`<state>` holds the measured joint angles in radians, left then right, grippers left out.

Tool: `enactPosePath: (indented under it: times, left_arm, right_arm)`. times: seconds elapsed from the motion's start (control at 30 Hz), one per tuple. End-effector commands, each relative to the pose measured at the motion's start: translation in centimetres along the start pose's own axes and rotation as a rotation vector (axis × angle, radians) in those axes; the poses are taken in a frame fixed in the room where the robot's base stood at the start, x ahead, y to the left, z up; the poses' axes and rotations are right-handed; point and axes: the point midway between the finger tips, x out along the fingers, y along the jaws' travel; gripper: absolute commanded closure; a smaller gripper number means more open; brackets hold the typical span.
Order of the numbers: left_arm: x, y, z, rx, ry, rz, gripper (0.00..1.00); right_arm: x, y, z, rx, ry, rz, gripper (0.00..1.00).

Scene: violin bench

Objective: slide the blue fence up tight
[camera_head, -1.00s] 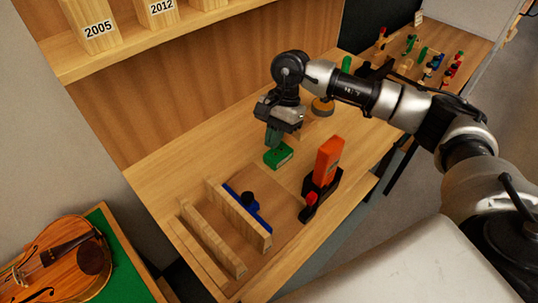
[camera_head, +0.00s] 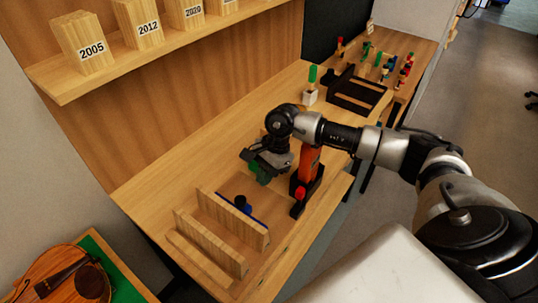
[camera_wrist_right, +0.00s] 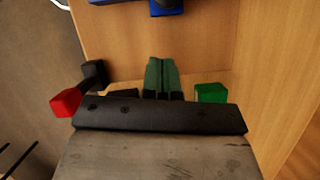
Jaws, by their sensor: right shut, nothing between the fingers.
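The closed fingertips (camera_wrist_right: 162,62) also show in the right wrist view, over bare wood. My left gripper is not in view.
An orange-and-black clamp (camera_head: 309,163) with a red tip (camera_head: 299,193) stands right beside my gripper. A green block (camera_wrist_right: 211,93) sits close to the fingers in the right wrist view. A second wooden board (camera_head: 210,244) stands at the front left. A violin (camera_head: 62,276) lies at lower left.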

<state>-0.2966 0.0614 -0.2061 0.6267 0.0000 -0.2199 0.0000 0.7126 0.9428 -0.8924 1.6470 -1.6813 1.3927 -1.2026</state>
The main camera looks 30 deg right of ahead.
Motion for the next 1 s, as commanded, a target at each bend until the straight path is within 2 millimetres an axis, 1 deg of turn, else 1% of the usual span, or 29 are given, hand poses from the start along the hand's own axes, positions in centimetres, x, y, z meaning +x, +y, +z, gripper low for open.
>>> enactPosePath:
  times: [0.03,0.1,0.2,0.33,0.57,0.77,0.87,1.0]
  left_arm:
    - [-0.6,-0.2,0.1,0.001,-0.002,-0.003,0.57]
    - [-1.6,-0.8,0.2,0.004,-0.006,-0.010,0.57]
    - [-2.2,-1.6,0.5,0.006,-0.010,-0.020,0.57]
    - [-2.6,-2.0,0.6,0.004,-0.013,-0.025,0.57]
    - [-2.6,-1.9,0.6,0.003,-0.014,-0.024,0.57]
    - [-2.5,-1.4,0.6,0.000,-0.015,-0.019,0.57]
    - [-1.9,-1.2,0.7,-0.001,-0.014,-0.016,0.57]
    - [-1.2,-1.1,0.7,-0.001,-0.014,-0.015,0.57]
  right_arm:
    - [0.8,0.1,0.1,0.001,-0.001,0.005,1.00]
    - [0.9,0.0,1.5,-0.003,-0.002,0.002,1.00]
    - [1.5,0.0,2.6,-0.002,-0.002,0.001,1.00]
    - [2.1,0.0,3.5,-0.002,0.000,0.001,1.00]
    - [2.4,0.0,3.7,0.000,0.001,0.001,1.00]
    - [2.4,0.0,3.8,-0.001,0.000,0.001,1.00]
    - [2.9,0.2,4.5,-0.004,0.000,0.000,1.00]
    - [3.6,0.5,6.2,-0.005,0.000,0.000,1.00]
